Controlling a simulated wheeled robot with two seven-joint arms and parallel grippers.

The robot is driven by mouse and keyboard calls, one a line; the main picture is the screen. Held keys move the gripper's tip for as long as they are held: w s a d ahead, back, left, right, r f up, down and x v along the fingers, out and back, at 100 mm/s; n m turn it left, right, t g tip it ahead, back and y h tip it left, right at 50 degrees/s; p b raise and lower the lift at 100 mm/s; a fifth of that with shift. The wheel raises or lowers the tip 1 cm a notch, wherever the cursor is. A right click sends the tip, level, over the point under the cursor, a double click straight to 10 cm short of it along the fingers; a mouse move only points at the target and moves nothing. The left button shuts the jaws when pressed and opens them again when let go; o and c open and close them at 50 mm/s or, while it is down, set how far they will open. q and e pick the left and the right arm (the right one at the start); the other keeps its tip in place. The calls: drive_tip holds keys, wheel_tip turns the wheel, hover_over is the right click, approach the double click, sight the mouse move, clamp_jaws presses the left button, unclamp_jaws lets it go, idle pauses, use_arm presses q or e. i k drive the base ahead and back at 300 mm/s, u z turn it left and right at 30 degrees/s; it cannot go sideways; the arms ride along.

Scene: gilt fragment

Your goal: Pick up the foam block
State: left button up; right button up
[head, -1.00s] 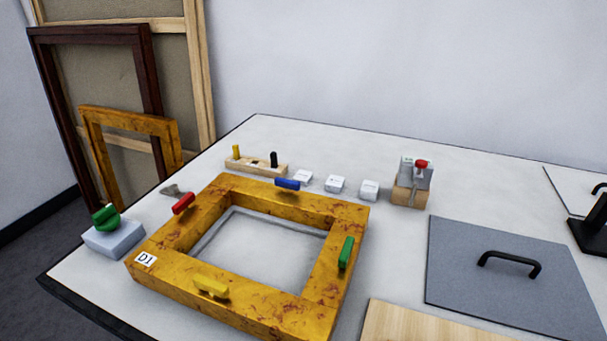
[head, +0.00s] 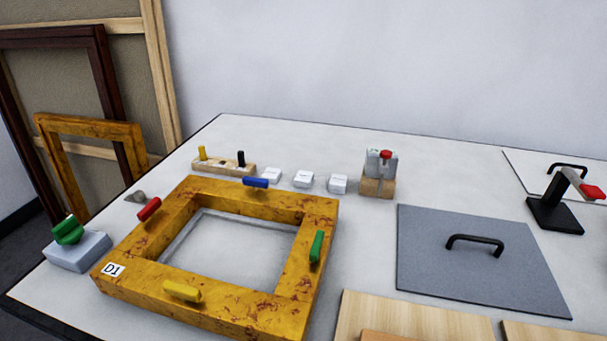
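A pale grey-blue block (head: 80,254) sits on the table at the far left, beside the gilt frame. It looks like the foam block, but I cannot tell its material for sure. A green object (head: 68,231) rests on top of it and hides part of its upper face. The gilt frame (head: 146,282), labelled D1, lies flat to the right of the block. Neither of my grippers shows in the head view.
Red, blue, green and yellow pieces sit on the gilt frame. Behind it stand a wooden peg holder (head: 224,168) and small white blocks. A grey panel with a handle (head: 475,240), a black stand (head: 553,215) and wooden boards (head: 415,316) take up the right side.

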sight(338, 183)
drive_tip(key=z, duration=1.25)
drive_tip(key=k, duration=1.65)
drive_tip(key=u, duration=1.2)
drive_tip(key=i, duration=1)
